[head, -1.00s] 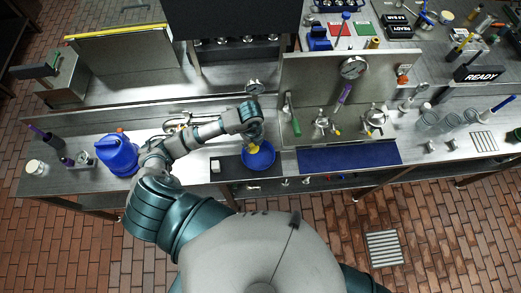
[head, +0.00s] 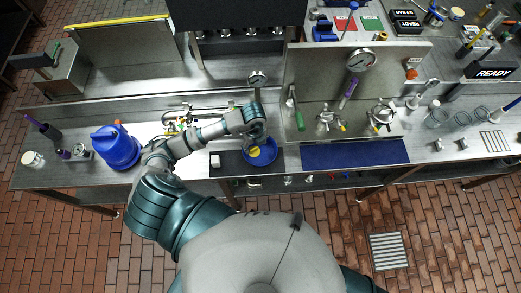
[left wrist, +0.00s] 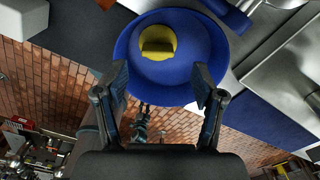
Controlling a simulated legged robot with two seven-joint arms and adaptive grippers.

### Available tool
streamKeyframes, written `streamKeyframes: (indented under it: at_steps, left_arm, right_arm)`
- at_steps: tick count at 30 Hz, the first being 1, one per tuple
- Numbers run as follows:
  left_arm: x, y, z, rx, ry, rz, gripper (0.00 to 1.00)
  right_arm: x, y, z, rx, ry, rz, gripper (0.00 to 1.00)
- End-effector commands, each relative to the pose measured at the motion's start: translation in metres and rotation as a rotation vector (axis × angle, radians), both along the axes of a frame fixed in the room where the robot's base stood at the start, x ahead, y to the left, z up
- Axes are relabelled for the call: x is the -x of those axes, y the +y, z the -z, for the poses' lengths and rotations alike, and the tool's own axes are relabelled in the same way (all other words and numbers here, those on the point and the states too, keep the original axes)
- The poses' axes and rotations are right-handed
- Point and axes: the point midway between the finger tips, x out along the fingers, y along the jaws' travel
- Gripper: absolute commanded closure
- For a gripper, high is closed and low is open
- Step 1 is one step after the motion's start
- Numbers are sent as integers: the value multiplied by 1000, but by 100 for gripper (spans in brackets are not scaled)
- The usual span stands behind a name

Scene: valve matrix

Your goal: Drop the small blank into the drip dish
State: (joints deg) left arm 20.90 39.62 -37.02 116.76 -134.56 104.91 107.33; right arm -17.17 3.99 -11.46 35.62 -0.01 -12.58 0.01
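The small blank, a yellow piece (head: 254,149), lies inside the round blue drip dish (head: 268,158) on the bench. In the left wrist view the yellow blank (left wrist: 158,40) rests in the blue dish (left wrist: 205,45), apart from the fingers. My left gripper (head: 255,138) is just above the dish in the head view. In the left wrist view its two fingers (left wrist: 160,85) stand wide apart with nothing between them, pointing toward the dish. My right gripper is not in view.
A blue jug (head: 116,147) stands left of my left arm. A dark blue mat (head: 355,154) lies right of the dish. A small white block (head: 215,160) sits on a dark strip left of the dish. Behind stands a grey panel with a gauge (head: 361,59).

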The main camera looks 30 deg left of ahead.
Motion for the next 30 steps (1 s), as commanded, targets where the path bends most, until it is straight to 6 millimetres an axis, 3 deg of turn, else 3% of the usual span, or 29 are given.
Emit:
streamKeyframes:
  at_steps: [8, 21, 30]
  left_arm:
    - [-1, 1, -8, 3, -2, 0, 31]
    - [-3, 2, -98, -1, -6, 2, 31]
    - [-1, 0, -119, 0, 1, 1, 31]
  right_arm:
    - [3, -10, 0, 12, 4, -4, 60]
    - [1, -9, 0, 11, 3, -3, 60]
    - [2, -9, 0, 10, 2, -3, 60]
